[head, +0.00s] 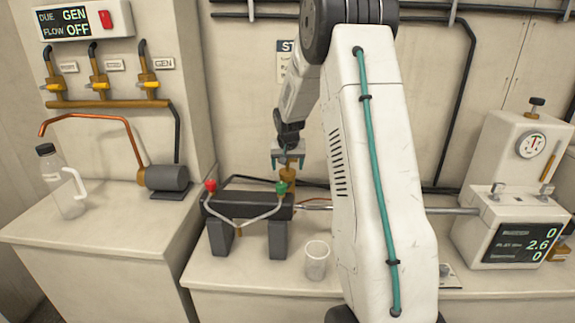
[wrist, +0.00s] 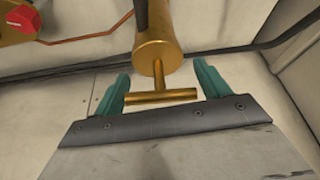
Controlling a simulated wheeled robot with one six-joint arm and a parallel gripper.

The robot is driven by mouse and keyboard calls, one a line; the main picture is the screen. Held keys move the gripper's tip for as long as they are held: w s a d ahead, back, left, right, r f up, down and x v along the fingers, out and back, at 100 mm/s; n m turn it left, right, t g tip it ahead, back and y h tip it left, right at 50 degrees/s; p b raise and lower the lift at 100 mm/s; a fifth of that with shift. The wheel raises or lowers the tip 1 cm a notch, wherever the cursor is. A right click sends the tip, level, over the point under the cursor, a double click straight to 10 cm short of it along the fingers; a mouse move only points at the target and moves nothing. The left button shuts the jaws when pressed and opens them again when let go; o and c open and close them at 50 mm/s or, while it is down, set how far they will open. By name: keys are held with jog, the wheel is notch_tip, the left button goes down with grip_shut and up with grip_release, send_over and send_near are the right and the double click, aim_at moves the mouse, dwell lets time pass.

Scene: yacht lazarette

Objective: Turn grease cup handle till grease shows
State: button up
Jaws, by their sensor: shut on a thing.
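The brass grease cup (head: 288,184) stands upright behind the black block with the levers; in the wrist view its round body (wrist: 157,45) shows at the top. Its brass T-shaped handle (wrist: 160,96) lies crosswise between the two teal fingers of my gripper (wrist: 163,88). My gripper (head: 288,158) is over the cup in the head view, shut on the handle at its ends. I cannot make out any grease in either view. The cup's outlet is hidden.
A clear cup (head: 316,262) stands on the bench. The wall panel (head: 82,20) reads DUE GEN, FLOW OFF. A bottle (head: 62,182) stands on the left counter.

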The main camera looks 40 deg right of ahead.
jog(key=shift+s+d+n+t+y, duration=0.1)
jog(key=shift+n+t+y, duration=0.1)
jog(key=shift+n, duration=0.5)
jog(key=shift+d+n+t+y, duration=0.1)
jog(key=shift+n+y, duration=0.1)
jog(key=shift+n, duration=0.5)
jog(key=o, duration=0.9)
jog(key=shift+s+d, duration=0.1)
jog(key=shift+d, duration=0.1)
jog(key=shift+a, duration=0.3)
jog(key=v, duration=0.7)
jog(key=shift+r, duration=0.35)
